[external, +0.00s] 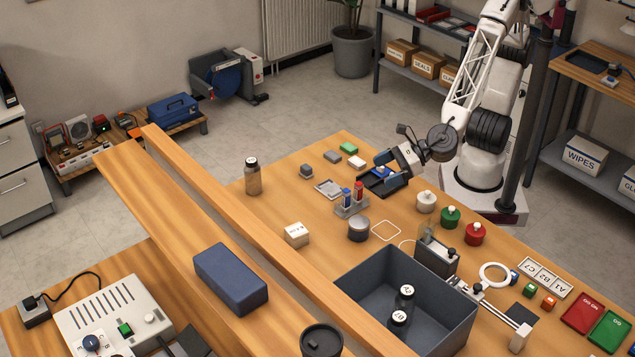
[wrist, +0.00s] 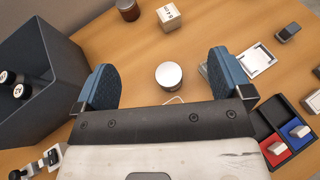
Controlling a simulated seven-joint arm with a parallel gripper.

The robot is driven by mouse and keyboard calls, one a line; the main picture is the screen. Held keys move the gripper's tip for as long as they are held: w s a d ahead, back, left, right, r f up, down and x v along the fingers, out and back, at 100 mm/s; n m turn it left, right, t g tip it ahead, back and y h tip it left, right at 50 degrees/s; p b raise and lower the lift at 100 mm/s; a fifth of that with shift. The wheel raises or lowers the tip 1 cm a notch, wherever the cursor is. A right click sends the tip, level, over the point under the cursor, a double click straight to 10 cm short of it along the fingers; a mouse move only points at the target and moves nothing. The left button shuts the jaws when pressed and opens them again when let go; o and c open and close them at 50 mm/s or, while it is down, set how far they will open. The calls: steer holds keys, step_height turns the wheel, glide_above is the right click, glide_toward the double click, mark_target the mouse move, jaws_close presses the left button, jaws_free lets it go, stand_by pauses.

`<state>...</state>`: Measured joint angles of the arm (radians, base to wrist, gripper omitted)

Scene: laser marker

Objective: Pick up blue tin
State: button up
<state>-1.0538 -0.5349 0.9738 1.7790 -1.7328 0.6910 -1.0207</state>
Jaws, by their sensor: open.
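My gripper (external: 378,174) is open and empty, held above the back part of the table near a small dark tray. In the wrist view its blue fingers (wrist: 164,72) stand wide apart. A round tin with a silver lid (wrist: 169,75) shows between them, on the table below and apart from them. The same tin (external: 359,229) stands upright in the external view; its side looks dark grey, and I cannot tell that it is blue. A plain blue oblong box (external: 231,278) lies on the wooden ledge at the front left.
A dark grey bin (external: 372,277) holds two black-capped bottles. A rack with red and blue vials (external: 352,204) stands close behind the round tin. White, green (external: 450,217) and red pots stand to its right. A white cube (external: 297,234) stands left.

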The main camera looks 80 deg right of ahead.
glide_toward(360, 224)
steer(key=w+f, duration=0.1)
steer(key=w+d+f, duration=0.1)
steer(key=f, duration=0.1)
steer(key=shift+w, duration=0.1)
steer(key=shift+w, duration=0.15)
steer(key=shift+x, duration=1.15)
steer(key=shift+w+a, duration=0.1)
steer(key=shift+a+x, duration=0.1)
steer(key=shift+x, duration=1.15)
steer(key=shift+a+x, duration=0.15)
steer(key=shift+x, duration=1.05)
steer(key=shift+c, duration=0.5)
steer(key=c, duration=0.9)
